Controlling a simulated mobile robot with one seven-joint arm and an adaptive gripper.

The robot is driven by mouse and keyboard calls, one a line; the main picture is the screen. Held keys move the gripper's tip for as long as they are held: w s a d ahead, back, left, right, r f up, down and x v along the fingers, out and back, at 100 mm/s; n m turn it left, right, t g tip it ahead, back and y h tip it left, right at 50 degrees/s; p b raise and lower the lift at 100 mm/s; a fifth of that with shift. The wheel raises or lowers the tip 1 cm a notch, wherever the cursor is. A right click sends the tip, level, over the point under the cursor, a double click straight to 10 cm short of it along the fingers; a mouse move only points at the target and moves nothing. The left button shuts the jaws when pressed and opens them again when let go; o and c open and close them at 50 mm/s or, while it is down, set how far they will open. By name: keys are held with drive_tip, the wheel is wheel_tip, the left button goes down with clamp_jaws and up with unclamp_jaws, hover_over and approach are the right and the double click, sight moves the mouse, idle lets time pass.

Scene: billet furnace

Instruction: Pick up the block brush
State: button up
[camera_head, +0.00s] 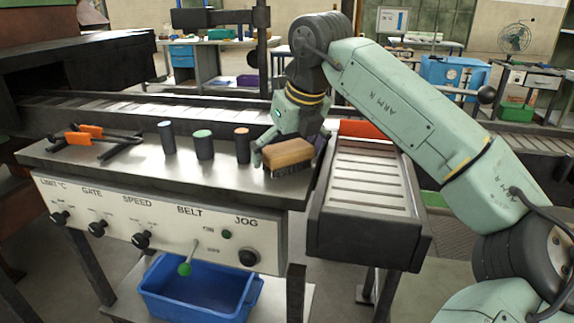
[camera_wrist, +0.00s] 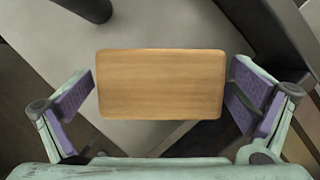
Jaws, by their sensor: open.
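The block brush (camera_head: 289,153) has a wooden top and dark bristles. It rests bristles down at the right end of the metal bench top (camera_head: 120,168). My gripper (camera_head: 285,148) is over the brush, with one finger showing at its left side in the head view. In the wrist view the wooden top (camera_wrist: 161,84) lies between the two purple-padded fingers of my gripper (camera_wrist: 160,103). The fingers are open, with a small gap on each side. The bristles are hidden in the wrist view.
Three dark cylinders with coloured tops (camera_head: 203,145) stand left of the brush. Orange-handled tongs (camera_head: 90,138) lie farther left. A roller conveyor (camera_head: 368,180) adjoins the bench at right. A control panel (camera_head: 160,222) with knobs fronts the bench, above a blue bin (camera_head: 196,293).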

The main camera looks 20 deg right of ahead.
sight(287, 147)
drive_tip(key=shift+r, duration=0.1)
drive_tip(key=c, duration=1.3)
wheel_tip(287, 147, up, 10)
drive_tip(key=shift+r, duration=0.1)
drive_tip(key=o, duration=0.8)
drive_tip(key=c, duration=0.4)
drive_tip(key=shift+c, duration=0.2)
